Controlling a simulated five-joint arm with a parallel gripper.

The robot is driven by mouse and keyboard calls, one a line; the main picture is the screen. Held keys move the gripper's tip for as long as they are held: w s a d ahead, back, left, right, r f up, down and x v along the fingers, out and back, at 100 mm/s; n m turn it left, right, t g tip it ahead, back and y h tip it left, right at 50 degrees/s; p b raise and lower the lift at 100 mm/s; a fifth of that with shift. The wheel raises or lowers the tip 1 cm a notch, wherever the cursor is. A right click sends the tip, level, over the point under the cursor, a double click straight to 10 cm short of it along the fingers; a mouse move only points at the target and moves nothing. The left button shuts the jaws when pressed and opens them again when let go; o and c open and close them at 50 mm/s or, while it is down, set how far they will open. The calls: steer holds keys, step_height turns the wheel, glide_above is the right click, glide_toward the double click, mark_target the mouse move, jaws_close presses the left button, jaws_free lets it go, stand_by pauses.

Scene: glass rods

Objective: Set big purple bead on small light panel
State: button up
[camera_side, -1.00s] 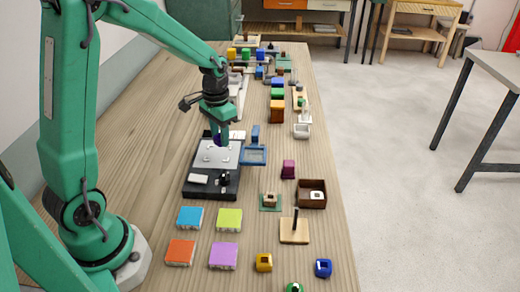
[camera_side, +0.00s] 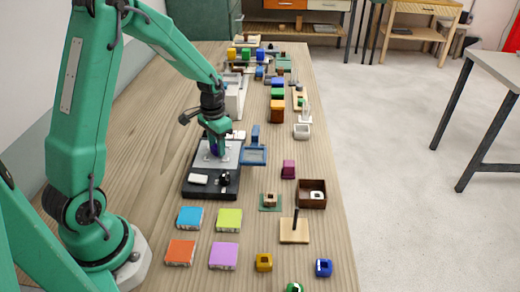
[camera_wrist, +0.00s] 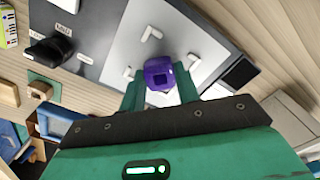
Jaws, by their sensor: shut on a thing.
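The big purple bead (camera_wrist: 160,74) is between the fingertips of my gripper (camera_wrist: 161,88) in the wrist view. It has a squarish hole facing the camera. In the side view the bead (camera_side: 214,149) shows small and dark below my gripper (camera_side: 217,136), over the light panel (camera_side: 205,161). The panel is a pale plate on a black base. In the wrist view the panel (camera_wrist: 118,68) lies behind the bead, with white corner marks around it. I cannot tell whether the bead touches the panel.
The black base carries a black knob (camera_side: 224,180) and a white block (camera_side: 199,179) in front of the panel. A blue frame (camera_side: 254,154) stands close on the right. Coloured pads, an upright peg (camera_side: 295,225) and a brown box (camera_side: 312,194) lie nearer the camera. Bare table is on the left.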

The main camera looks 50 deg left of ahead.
steer(key=shift+f, duration=0.2)
steer(key=o, duration=1)
steer(key=shift+c, duration=0.2)
step_height(320, 180, up, 12)
steer(key=shift+r, duration=0.15)
stand_by(0.5)
